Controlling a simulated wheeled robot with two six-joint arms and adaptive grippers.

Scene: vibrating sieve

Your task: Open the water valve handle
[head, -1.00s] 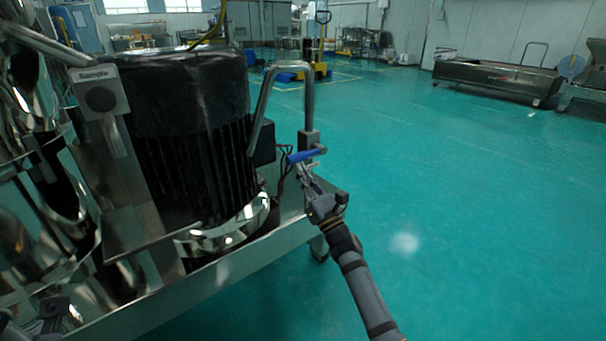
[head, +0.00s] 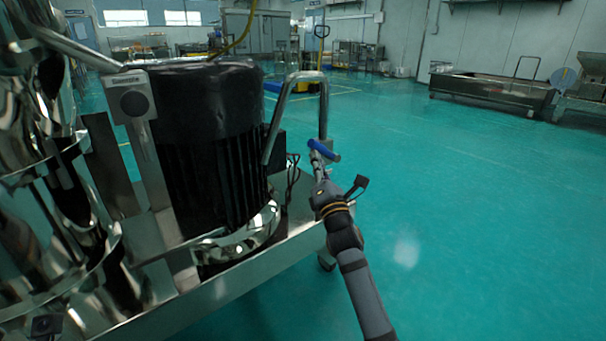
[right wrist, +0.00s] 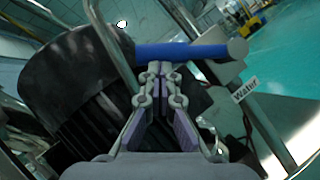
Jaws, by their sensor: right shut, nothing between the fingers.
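The blue water valve handle (head: 323,150) sits on a steel pipe beside the black motor in the head view, sloping down to the right. In the right wrist view the handle (right wrist: 185,51) lies across the top, just beyond the fingertips. My right gripper (head: 318,163) is just below the handle in the head view. In the right wrist view its fingers (right wrist: 160,72) are together and empty, with the tips close to the handle's underside. I cannot tell whether they touch it. A white "Water" label (right wrist: 245,90) is on the valve fitting. My left gripper is not clearly visible.
The black motor (head: 205,120) and bent steel pipe (head: 295,77) stand close left of the right gripper. The machine's steel base edge (head: 250,268) runs below. Open green floor (head: 460,210) lies to the right, with a steel trough (head: 490,88) farther back.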

